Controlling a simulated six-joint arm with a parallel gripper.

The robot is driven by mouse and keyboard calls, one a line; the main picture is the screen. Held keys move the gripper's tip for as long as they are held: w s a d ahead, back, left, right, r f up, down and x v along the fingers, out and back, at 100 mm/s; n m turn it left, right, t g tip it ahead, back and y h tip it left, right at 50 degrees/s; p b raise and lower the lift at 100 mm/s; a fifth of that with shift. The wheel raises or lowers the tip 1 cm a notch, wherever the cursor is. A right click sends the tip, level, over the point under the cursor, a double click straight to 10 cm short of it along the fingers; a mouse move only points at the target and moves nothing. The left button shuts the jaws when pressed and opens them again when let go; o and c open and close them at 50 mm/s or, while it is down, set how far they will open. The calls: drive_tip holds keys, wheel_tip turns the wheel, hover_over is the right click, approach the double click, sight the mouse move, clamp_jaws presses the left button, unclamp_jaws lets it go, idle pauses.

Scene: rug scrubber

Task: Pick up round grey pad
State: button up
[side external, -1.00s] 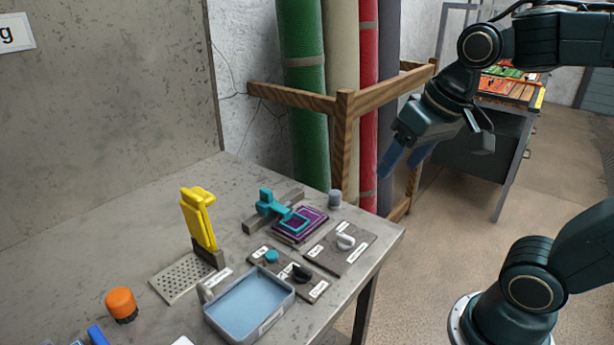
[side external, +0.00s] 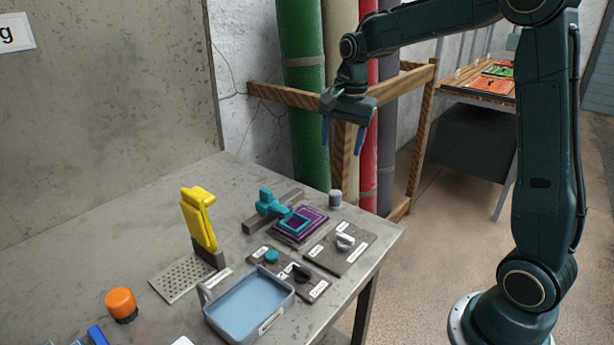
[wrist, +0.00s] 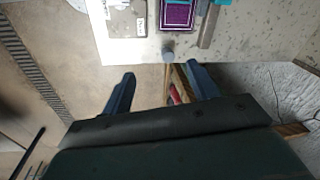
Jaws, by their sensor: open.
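The round grey pad (side external: 335,198) appears as a small grey cylinder standing near the table's back right edge, beside the purple panel. In the wrist view the grey piece (wrist: 168,54) lies at the table edge, ahead of and between my fingers. My gripper (side external: 343,150) points down with its blue fingers apart and empty, well above the table's back edge. In the wrist view my gripper (wrist: 161,85) also shows open with nothing between its fingertips.
A purple panel (side external: 312,217) with a teal frame and a teal handle (side external: 270,203) sit left of the pad. A plate with a white knob (side external: 345,241) is in front. A yellow lever (side external: 199,220) and blue tray (side external: 235,318) stand nearer. Rolled rugs (side external: 303,130) and a wooden rack (side external: 290,98) stand behind.

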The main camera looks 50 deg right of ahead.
sight(335, 192)
drive_tip(key=w+d+f+m+g, duration=0.1)
drive_tip(key=w+d+f+m, duration=0.3)
drive_tip(key=w+d+f, duration=0.1)
wheel_tip(335, 192, down, 3)
drive_tip(key=shift+w+d+r+m, duration=0.15)
drive_tip(key=shift+d+m, duration=0.25)
drive_tip(key=shift+d, duration=0.3)
drive_tip(key=shift+f, duration=4.3)
drive_tip(key=shift+a+f, duration=0.1)
drive_tip(key=shift+f, duration=2.5)
drive_tip(key=c, duration=1.1)
drive_tip(key=shift+r, duration=0.15)
